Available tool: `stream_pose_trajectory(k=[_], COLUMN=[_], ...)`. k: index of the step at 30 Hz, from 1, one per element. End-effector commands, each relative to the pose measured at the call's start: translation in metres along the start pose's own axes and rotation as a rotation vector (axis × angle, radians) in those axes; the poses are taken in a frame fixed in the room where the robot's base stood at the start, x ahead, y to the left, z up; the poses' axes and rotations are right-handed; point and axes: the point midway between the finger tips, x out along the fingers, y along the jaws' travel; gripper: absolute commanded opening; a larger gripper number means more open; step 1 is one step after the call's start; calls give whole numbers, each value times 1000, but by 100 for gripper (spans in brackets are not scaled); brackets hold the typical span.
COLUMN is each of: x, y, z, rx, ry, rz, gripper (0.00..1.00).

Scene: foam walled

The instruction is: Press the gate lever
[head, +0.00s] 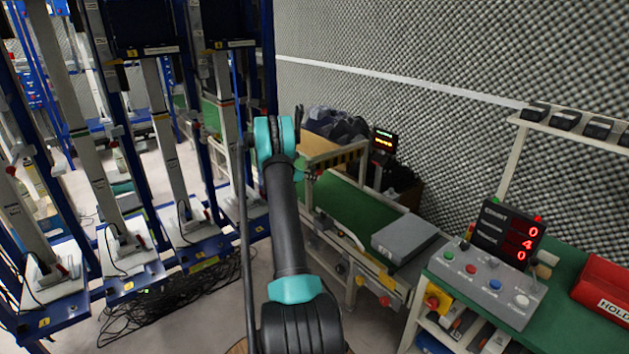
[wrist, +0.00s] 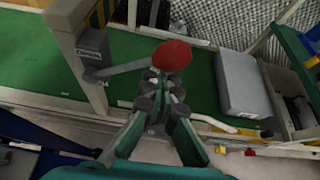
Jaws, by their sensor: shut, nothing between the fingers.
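The gate lever is a grey bar (wrist: 122,69) with a round red knob (wrist: 172,56) at its end. It reaches out to the right from a grey labelled box (wrist: 92,48) on a pale post, over the green belt. My gripper (wrist: 161,88) is shut and empty in the wrist view, its fingertips just below the knob in the picture. I cannot tell whether they touch it. In the head view my arm's dark and teal links cover much of the lever area, and the fingertips cannot be made out clearly.
A grey slab (wrist: 243,84) lies on the green belt (head: 345,201) right of the knob. A control panel (head: 487,283) with coloured buttons, a counter display (head: 507,232) and a red box (head: 605,285) stand at right. Blue-framed racks (head: 120,230) and loose cables (head: 160,310) are at left.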

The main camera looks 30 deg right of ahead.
Motion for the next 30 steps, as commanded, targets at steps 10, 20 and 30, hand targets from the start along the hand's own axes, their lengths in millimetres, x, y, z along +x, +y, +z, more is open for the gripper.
stream_pose_trajectory(k=[10,20,30], x=[-1,2,-20], y=[1,2,6], z=[2,-10,-40], rx=[0,-1,-2], ry=[-4,-3,-1], rz=[2,3,5], gripper=[0,0,0])
